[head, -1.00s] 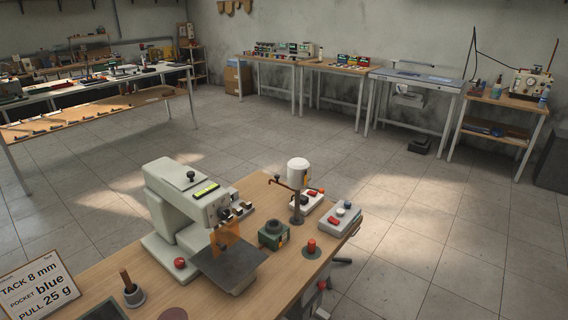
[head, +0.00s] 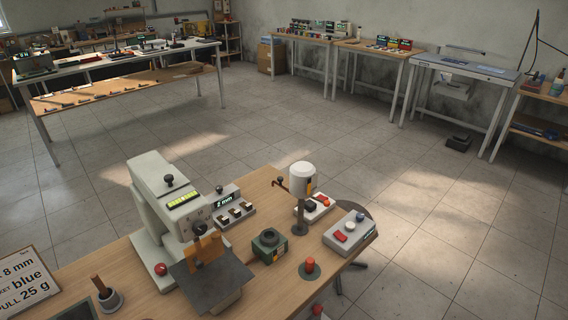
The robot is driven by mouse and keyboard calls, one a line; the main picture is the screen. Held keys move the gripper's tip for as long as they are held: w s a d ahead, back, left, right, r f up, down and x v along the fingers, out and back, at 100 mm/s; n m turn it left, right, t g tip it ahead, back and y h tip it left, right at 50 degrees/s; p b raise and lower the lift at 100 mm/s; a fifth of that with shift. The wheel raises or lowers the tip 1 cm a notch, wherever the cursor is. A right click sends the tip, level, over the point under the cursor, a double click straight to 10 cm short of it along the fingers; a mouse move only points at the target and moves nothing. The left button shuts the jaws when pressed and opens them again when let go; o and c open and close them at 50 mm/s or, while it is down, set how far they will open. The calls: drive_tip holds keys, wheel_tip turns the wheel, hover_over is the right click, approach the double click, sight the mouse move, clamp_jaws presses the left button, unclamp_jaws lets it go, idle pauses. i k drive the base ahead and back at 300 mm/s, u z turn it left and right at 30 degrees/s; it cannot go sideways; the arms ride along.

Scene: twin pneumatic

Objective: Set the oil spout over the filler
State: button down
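A white cylinder (head: 302,180) stands on a dark post near the right end of the near wooden workbench. A thin brown spout arm (head: 280,183) sticks out from its left side. Left of the post sits a small green block with a round dark top (head: 268,241), which may be the filler; I cannot be sure. The spout tip appears above and behind this block, not clearly over it. My gripper is not in view.
A pale press-like machine (head: 167,204) with a dark plate stands left on the bench (head: 140,268). Button boxes (head: 350,233), a red knob (head: 310,265) and a sign (head: 25,285) are also there. Open tiled floor lies behind, before other benches (head: 390,50).

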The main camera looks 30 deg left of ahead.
sight(279, 179)
drive_tip(key=u, duration=0.3)
drive_tip(key=i, duration=0.65)
drive_tip(key=u, duration=1.05)
drive_tip(key=i, duration=0.7)
drive_tip(key=u, duration=0.45)
